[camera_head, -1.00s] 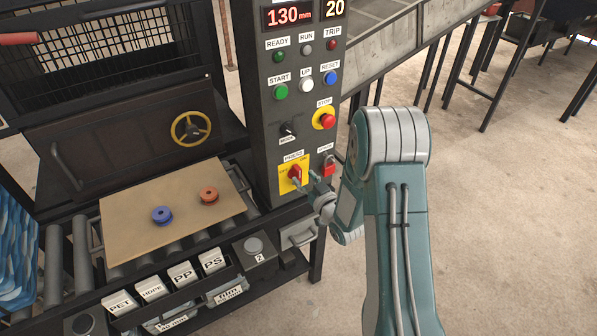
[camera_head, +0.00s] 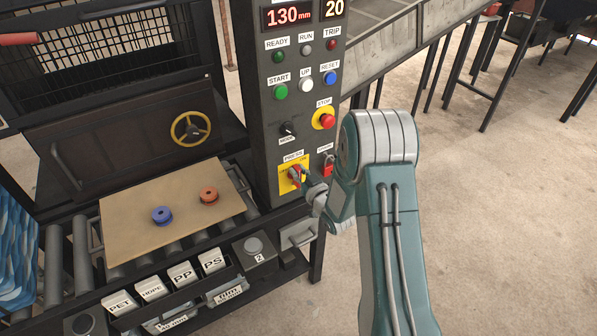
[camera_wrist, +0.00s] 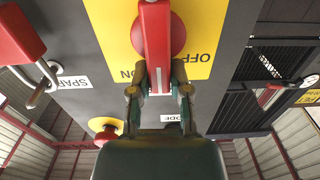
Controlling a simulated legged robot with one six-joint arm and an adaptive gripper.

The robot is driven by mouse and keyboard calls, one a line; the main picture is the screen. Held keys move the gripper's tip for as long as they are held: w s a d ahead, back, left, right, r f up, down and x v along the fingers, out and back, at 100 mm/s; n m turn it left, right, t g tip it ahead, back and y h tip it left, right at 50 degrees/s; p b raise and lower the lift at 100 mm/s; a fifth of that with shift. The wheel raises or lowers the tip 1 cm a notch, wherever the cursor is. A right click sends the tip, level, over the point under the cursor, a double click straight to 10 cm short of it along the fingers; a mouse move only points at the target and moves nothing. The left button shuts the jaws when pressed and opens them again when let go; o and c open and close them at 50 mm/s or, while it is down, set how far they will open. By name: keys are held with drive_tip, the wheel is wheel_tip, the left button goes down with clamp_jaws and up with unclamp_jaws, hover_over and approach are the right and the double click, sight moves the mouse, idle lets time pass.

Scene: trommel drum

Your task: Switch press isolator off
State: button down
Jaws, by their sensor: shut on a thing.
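The press isolator is a red rotary handle (camera_wrist: 156,45) on a yellow plate (camera_wrist: 205,30) marked OFF and ON in the wrist view. In the head view its yellow plate (camera_head: 284,183) sits low on the dark control column, under the PRESS label. My gripper (camera_wrist: 160,82) has its two fingers on either side of the handle's end and is shut on it. In the head view my gripper (camera_head: 299,177) covers much of the handle.
A red padlock (camera_wrist: 18,38) hangs beside the isolator under the SPARE label; it also shows in the head view (camera_head: 328,165). A red stop button (camera_head: 327,120), a black mode knob (camera_head: 288,129) and several coloured buttons are higher on the column. Open floor lies right.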

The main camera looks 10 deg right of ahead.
sight(285, 176)
drive_tip(key=n, duration=0.3)
drive_tip(key=a+n, duration=0.1)
drive_tip(key=n, duration=0.2)
drive_tip(key=a+f+n, duration=0.1)
drive_tip(key=n, duration=0.2)
drive_tip(key=shift+s, duration=0.25)
drive_tip(key=n, duration=0.4)
drive_tip(key=shift+s+a+f+n, duration=0.1)
drive_tip(key=shift+a+f+n, duration=0.15)
drive_tip(key=shift+f+n, duration=0.15)
drive_tip(key=shift+s+f+n, duration=0.1)
drive_tip(key=shift+f+n, duration=0.2)
drive_tip(key=shift+n, duration=0.75)
drive_tip(key=shift+f+n, duration=0.25)
drive_tip(key=shift+n, duration=0.8)
drive_tip(key=shift+a+f, duration=0.1)
drive_tip(key=c, duration=0.6)
unclamp_jaws()
drive_tip(key=shift+a, duration=0.1)
